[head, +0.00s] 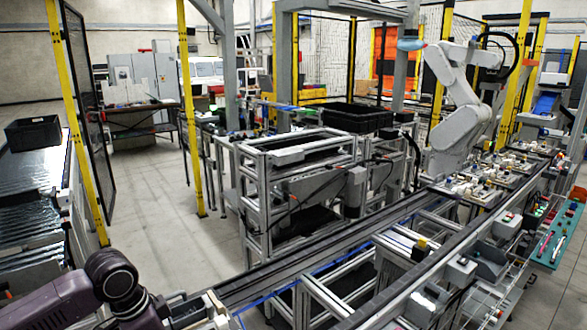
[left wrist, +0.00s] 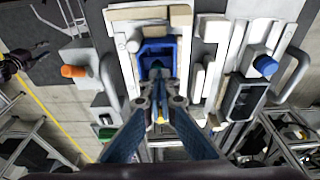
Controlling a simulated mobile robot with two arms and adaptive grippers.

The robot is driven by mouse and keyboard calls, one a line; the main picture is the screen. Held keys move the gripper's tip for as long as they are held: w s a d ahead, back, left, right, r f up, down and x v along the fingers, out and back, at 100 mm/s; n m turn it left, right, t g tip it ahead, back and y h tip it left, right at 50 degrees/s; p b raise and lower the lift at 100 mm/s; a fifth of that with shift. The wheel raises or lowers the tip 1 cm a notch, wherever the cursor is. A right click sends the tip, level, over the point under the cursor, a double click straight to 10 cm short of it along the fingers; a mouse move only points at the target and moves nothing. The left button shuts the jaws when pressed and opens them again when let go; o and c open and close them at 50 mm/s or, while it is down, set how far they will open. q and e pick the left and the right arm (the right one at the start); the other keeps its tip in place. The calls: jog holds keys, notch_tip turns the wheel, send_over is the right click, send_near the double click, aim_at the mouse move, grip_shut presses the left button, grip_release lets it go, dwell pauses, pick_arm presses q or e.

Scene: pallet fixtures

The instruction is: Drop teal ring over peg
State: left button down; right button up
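In the left wrist view my left gripper (left wrist: 158,82) reaches up from the bottom edge, over a blue open-topped holder (left wrist: 171,45). Its two blue fingers draw close together at the tips, at the holder's near side. A small dark teal patch shows inside the holder by the tips; I cannot tell whether it is the ring or whether the fingers hold it. I cannot make out a peg for certain. In the head view only my left arm shows at the lower left; its gripper is out of frame.
In the left wrist view an orange cylinder (left wrist: 74,71) lies left, a blue round part (left wrist: 265,66) right, and a dark bin (left wrist: 243,98) below that. Cream blocks surround the holder. In the head view a conveyor (head: 330,245) runs diagonally; a white robot arm (head: 455,90) stands beyond.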

pick_arm(q)
jog(key=shift+f, duration=1.05)
jog(key=shift+r, duration=0.1)
notch_tip(320, 180, up, 7)
jog(key=p, duration=0.8)
jog(key=shift+p, duration=0.35)
